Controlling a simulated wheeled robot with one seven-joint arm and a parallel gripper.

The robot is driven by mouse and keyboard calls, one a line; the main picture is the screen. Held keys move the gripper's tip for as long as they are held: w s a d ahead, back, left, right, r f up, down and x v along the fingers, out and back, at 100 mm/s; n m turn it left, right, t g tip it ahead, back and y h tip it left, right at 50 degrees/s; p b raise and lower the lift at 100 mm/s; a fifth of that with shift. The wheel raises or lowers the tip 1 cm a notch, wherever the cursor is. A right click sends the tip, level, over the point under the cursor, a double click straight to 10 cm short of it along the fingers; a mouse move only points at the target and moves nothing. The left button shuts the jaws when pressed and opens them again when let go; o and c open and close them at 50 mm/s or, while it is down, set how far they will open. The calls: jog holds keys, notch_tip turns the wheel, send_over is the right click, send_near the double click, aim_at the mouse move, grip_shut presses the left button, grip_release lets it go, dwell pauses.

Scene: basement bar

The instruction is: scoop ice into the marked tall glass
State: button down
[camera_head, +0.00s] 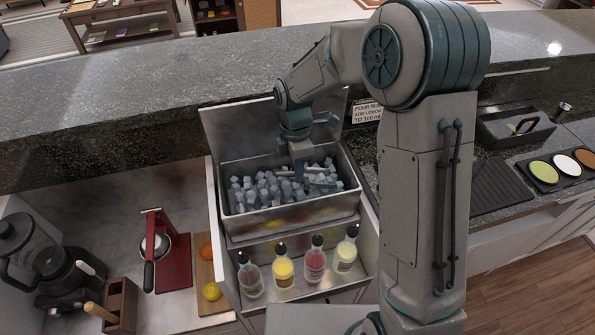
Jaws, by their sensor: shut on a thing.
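A steel ice bin (290,217) full of grey-blue ice cubes (262,190) stands in the middle of the counter. My gripper (299,174) points down into the right half of the bin, at the level of the ice. It is shut on what looks like the metal ice scoop (320,181), which lies among the cubes. The scoop is small here and partly hidden by ice and by my gripper. I cannot tell how much ice is in it. I see no marked tall glass in this view; my arm covers part of the counter.
Several bottles (315,262) stand in a rack before the bin. A red citrus press (172,255), a cutting board (208,275) with fruit and a blender (40,255) are at left. A sign (367,112), black caddy (515,127) and rimmer tray (560,170) are at right.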

notch_tip(320, 180, up, 5)
jog(key=h+p, duration=0.2)
jog(key=p, duration=0.1)
jog(key=shift+r+t+h, duration=0.2)
jog(key=shift+t+h, duration=0.2)
jog(key=shift+r, duration=0.25)
